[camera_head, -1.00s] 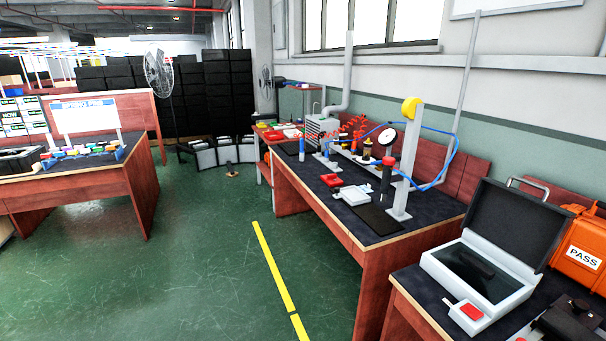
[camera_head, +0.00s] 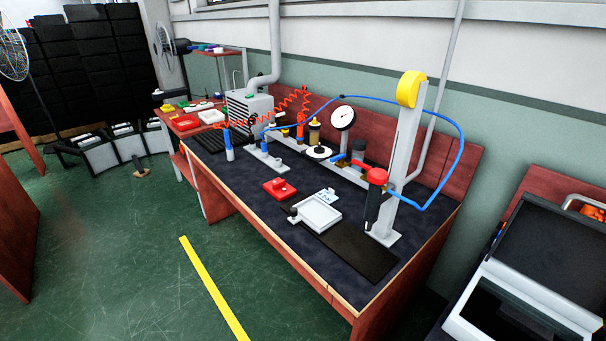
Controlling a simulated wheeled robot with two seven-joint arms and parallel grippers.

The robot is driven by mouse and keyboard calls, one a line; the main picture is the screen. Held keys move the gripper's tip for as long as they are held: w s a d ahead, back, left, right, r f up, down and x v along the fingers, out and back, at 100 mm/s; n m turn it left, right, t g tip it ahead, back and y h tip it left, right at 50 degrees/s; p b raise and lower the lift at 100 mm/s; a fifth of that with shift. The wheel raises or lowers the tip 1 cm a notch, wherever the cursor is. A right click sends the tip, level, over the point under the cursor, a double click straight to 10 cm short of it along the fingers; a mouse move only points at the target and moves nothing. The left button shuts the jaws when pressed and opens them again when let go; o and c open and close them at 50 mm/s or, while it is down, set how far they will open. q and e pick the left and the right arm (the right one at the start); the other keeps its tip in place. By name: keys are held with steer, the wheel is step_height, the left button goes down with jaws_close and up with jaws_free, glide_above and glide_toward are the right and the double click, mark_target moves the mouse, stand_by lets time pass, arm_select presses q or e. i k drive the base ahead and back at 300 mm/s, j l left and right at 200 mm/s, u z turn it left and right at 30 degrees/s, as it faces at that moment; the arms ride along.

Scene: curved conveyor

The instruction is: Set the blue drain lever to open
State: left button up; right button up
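A workbench with a dark top (camera_head: 240,185) carries an air-line setup with a pressure gauge (camera_head: 342,118). Small blue parts show there: one on the rail near the gauge (camera_head: 338,158) and one on a grey block further left (camera_head: 263,146). I cannot tell at this size which is the drain lever or how it is set. An upright blue-and-white cylinder (camera_head: 229,148) stands left of them. Neither of my grippers is in view.
A grey post with a yellow top (camera_head: 411,90) and a blue hose stands at the bench's right. A red tray (camera_head: 280,188), a white tray (camera_head: 318,214) and a black mat (camera_head: 355,250) lie in front. An open case (camera_head: 520,310) is at lower right.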

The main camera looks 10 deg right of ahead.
mark_target(341, 157)
steer(key=i+j+z, duration=0.3)
steer(key=i+z, duration=0.15)
steer(key=i+j+z, duration=0.45)
steer(key=z, duration=1)
steer(key=j, duration=0.05)
